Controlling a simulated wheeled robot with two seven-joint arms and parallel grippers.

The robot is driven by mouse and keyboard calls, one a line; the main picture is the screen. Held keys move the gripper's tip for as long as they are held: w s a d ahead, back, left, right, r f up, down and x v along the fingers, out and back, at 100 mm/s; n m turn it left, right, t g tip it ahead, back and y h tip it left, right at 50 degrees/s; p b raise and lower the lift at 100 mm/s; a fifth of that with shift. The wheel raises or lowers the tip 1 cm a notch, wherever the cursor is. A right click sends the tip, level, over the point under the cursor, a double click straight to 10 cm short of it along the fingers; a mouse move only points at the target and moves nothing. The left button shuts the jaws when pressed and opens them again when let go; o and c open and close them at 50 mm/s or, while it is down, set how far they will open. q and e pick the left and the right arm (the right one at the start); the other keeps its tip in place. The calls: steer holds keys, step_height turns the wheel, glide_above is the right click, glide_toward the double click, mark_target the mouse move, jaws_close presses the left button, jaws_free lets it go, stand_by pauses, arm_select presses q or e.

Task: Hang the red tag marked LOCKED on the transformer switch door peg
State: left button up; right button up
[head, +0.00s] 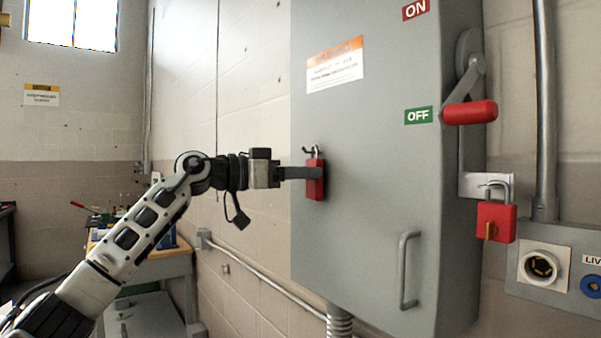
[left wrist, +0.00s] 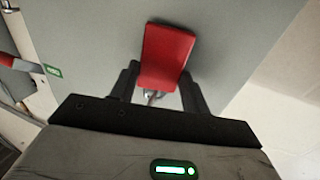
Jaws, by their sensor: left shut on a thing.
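A red tag (head: 315,188) is at the left part of the grey switch door (head: 375,190), in my left gripper (head: 316,173). It hangs upright, and no lettering can be read on it. A small dark hooked peg and a metal loop (head: 314,152) show just above it. I cannot tell whether the loop is around the peg. In the left wrist view the red tag (left wrist: 167,55) lies between the two dark fingers of the left gripper (left wrist: 158,78), with a bit of metal below it. My right gripper is not in view.
A red padlock (head: 496,222) hangs on the latch at the box's right side. A red-handled lever (head: 469,112) sits by the OFF label (head: 418,116). A door handle (head: 408,270) stands out low on the door. A workbench (head: 150,262) is at left.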

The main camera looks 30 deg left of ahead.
arm_select(q)
steer(key=o, duration=1.1)
steer(key=shift+c, duration=0.2)
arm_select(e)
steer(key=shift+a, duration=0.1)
arm_select(q)
steer(key=b+v, duration=0.4)
steer(key=v, duration=1.2)
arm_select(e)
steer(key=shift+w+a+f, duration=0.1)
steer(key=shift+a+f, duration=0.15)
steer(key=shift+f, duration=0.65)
